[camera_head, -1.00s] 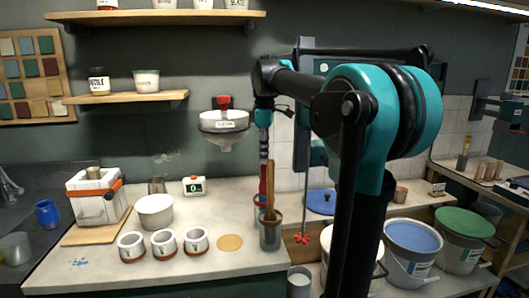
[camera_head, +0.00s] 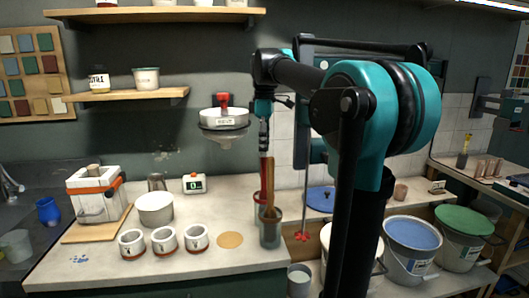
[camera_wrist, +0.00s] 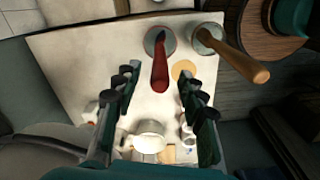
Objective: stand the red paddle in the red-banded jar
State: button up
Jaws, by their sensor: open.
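The red paddle (camera_wrist: 160,72) stands in a jar, its handle up and leaning a little in the wrist view. It also shows in the head view (camera_head: 264,180). That jar (camera_head: 258,201) has a reddish band and is partly hidden behind a grey jar (camera_head: 270,233); its round mouth (camera_wrist: 150,42) shows in the wrist view. The grey jar holds a wooden-handled tool (camera_wrist: 243,64). My gripper (camera_wrist: 158,78) is open above the paddle, its fingers apart on either side of the handle in the wrist view, not closed on it. In the head view my gripper (camera_head: 264,145) hangs over the jar.
Several small white cups (camera_head: 164,240), a white bowl (camera_head: 155,209) and a round tan disc (camera_head: 230,240) are on the worktop. A hopper (camera_head: 223,120) hangs on the wall to the left of my gripper. Buckets (camera_head: 411,247) stand at the right. Bare worktop lies left of the jars.

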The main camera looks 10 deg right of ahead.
notch_tip(320, 180, up, 10)
jog(key=shift+f, duration=0.1)
jog(key=shift+s, duration=0.1)
dwell(0.8)
